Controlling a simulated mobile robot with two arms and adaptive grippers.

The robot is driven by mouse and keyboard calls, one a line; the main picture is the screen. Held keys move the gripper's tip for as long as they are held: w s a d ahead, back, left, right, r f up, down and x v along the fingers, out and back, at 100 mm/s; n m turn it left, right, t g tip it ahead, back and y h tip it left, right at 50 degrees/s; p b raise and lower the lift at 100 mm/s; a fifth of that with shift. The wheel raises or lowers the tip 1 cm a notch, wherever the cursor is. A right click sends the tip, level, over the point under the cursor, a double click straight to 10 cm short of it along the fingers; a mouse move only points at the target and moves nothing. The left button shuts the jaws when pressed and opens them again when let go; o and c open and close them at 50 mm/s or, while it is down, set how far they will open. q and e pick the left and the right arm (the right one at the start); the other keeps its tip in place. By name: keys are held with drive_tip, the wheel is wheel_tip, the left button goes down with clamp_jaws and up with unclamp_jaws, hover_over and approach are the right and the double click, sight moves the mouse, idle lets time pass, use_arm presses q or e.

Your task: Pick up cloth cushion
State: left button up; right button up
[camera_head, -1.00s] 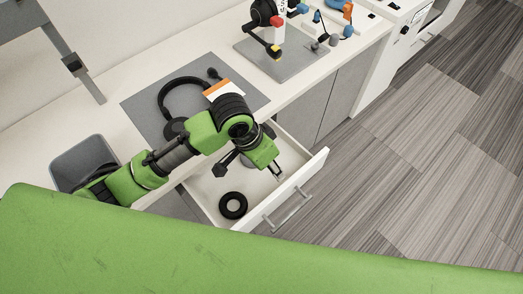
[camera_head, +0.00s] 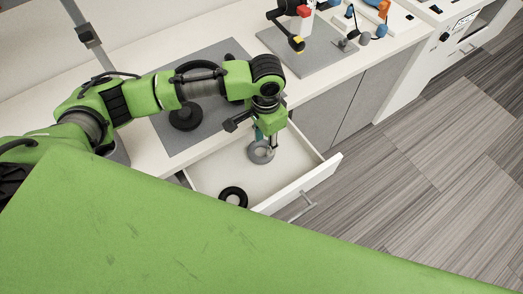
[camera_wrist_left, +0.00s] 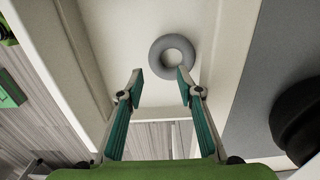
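The cloth cushion, a grey ring (camera_head: 262,159), lies in the open white drawer (camera_head: 308,183). In the left wrist view the grey ring (camera_wrist_left: 172,40) lies just beyond and between the fingertips, slightly to the right. My left gripper (camera_head: 265,140) points down over the ring in the head view and hides part of it. In the wrist view the left gripper (camera_wrist_left: 160,75) is open, with nothing between its fingers. I cannot tell whether the fingertips touch the ring. My right gripper is not in view.
A black ring (camera_head: 233,195) lies in the drawer, left of the grey one. The drawer walls surround both. A grey mat (camera_head: 215,123) with a black headset part (camera_head: 186,117) lies on the counter above. A small robot arm (camera_head: 290,36) stands farther right.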

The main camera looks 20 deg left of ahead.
use_arm(q)
drive_tip(key=shift+s+d+f, duration=0.1)
drive_tip(key=shift+d+f, duration=0.1)
drive_tip(key=shift+f, duration=1.55)
drive_tip(key=shift+s+d+f, duration=0.1)
drive_tip(key=shift+d+f, duration=0.1)
drive_tip(key=shift+f, duration=1.5)
drive_tip(key=c, duration=0.9)
